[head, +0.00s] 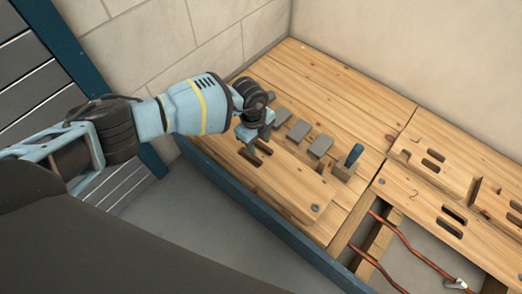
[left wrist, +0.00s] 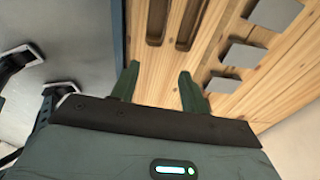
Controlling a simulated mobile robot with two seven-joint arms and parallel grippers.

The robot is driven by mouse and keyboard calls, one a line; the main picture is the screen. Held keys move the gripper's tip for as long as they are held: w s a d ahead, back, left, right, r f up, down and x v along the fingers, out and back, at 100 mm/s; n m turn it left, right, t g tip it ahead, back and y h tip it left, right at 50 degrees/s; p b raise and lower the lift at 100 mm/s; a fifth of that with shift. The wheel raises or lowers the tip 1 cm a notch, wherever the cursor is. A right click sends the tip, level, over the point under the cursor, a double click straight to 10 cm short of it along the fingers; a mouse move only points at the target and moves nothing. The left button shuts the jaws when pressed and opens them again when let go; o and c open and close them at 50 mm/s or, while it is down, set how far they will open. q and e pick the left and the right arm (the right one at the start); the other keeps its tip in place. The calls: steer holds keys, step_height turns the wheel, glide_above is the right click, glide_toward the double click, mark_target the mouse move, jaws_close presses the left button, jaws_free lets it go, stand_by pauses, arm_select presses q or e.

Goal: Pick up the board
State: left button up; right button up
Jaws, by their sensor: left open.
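A long pale wooden board (head: 287,190) with two dark slots lies flat along the front left side of the wooden deck. My left gripper (head: 257,142) is over its far end, close to the slots, with its fingers apart and nothing between them. In the left wrist view the left gripper (left wrist: 159,72) points at the board (left wrist: 172,65), and the two slots lie just beyond its fingertips. I cannot tell whether the fingers touch the wood. My right gripper is not in view.
Several grey blocks (head: 321,146) and a blue-handled thing (head: 353,157) stand beside the board. Another slotted board (head: 435,163) lies to the right. An opening with copper pipes (head: 393,238) is at the lower right. A tiled wall (head: 215,28) rises behind.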

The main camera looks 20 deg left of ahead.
arm_select(q)
steer(key=shift+y, duration=0.6)
steer(key=w+a+f+b, duration=0.1)
steer(key=w+a+f, duration=0.1)
steer(key=f, duration=0.1)
steer(key=shift+w+a+b, duration=0.15)
steer(key=shift+a+b, duration=0.15)
steer(key=shift+b, duration=0.05)
steer(key=shift+w+a+n, duration=0.2)
steer(key=shift+a+n, duration=0.1)
steer(key=shift+a, duration=0.05)
steer(key=shift+f, duration=0.1)
step_height(320, 180, down, 2)
steer(key=shift+d+f+b, duration=0.1)
steer(key=shift+f+b, duration=0.1)
steer(key=shift+b, duration=0.7)
steer(key=shift+w+d+f+b, duration=0.1)
steer(key=shift+d+f+b, duration=0.1)
steer(key=shift+f+b, duration=0.75)
steer(key=shift+d+f+b, duration=0.15)
steer(key=shift+f+b, duration=0.45)
steer(key=shift+f, duration=1.05)
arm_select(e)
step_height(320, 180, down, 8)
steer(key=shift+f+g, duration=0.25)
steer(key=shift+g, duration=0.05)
arm_select(q)
steer(key=shift+r, duration=0.1)
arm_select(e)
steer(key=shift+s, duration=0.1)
